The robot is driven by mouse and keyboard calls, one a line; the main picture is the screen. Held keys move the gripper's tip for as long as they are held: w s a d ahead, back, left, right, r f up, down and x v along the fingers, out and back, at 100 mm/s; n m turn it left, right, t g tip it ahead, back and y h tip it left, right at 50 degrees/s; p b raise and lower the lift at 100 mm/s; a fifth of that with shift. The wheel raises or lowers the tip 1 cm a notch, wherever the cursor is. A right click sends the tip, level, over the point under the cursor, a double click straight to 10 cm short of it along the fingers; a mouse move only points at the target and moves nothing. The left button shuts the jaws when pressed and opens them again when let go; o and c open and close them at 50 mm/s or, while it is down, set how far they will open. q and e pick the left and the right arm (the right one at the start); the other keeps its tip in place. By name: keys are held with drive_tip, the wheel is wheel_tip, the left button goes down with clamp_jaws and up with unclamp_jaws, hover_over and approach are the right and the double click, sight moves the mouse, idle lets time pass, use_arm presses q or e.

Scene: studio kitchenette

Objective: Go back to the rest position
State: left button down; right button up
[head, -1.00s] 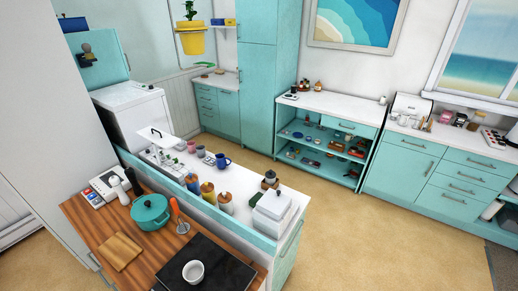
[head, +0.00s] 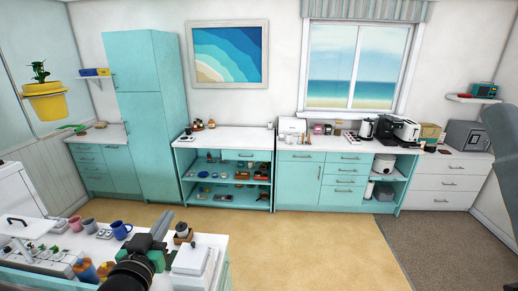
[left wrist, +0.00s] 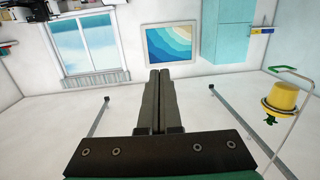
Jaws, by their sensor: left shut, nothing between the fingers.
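My left gripper (head: 164,218) shows at the bottom of the head view, its grey fingers pointing up over the near white counter. In the left wrist view its two fingers (left wrist: 158,74) lie together, shut, with nothing between them. They point toward the white wall and the wave picture (left wrist: 172,46). My right gripper is not in view.
Open tan floor (head: 300,235) lies beyond. Teal cabinets (head: 320,180) line the far wall. A yellow hanging pot (head: 46,107) is at left.

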use_arm(q)
drive_tip(key=s+d+r+t+h, duration=0.1)
drive_tip(key=s+d+r+t, duration=0.15)
drive_tip(key=r, duration=0.45)
drive_tip(key=s+d+r+m+t, duration=0.1)
drive_tip(key=s+r+t, duration=0.1)
drive_tip(key=s+r, duration=0.35)
drive_tip(key=s+d+r+t+h, duration=0.1)
drive_tip(key=s+r+t, duration=0.1)
drive_tip(key=r, duration=0.7)
drive_tip(key=s+r+t, duration=0.3)
drive_tip(key=s+r, duration=0.5)
drive_tip(key=s, duration=0.4)
drive_tip(key=shift+s+r+t+h, duration=0.15)
drive_tip(key=shift+s+t+h, duration=0.15)
drive_tip(key=shift+s+t, duration=0.05)
